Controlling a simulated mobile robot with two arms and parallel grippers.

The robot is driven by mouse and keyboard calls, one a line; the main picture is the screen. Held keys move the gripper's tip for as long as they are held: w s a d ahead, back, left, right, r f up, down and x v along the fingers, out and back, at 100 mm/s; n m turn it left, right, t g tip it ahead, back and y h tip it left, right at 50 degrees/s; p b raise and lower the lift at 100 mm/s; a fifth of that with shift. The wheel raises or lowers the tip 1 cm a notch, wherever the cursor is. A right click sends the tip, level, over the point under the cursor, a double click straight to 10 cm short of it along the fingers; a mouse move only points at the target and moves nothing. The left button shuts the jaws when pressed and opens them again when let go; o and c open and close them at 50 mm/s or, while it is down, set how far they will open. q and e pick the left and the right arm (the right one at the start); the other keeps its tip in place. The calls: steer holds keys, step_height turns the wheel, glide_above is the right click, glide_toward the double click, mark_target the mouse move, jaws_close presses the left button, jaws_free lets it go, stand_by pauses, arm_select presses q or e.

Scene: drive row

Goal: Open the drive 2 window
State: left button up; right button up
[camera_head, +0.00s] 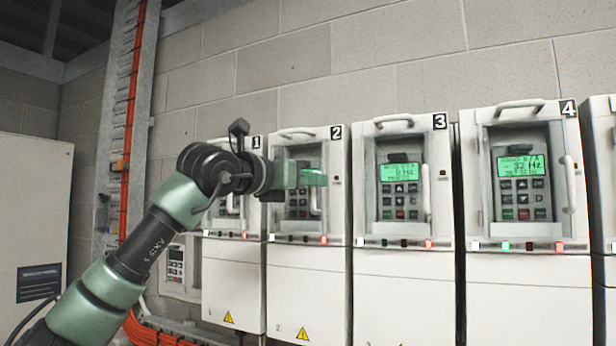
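Drive 2 (307,285) is a tall white cabinet marked with a black "2" label at its top right. My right gripper is not in view.
Drive 1 (232,285) stands to the left; drive 3 (402,290) and drive 4 (525,290) stand to the right, with similar windows and handles. An orange cable run (130,120) climbs the block wall. A white cabinet (35,215) stands at far left.

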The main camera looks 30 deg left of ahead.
arm_select(q)
jaws_close()
stand_by(1.4)
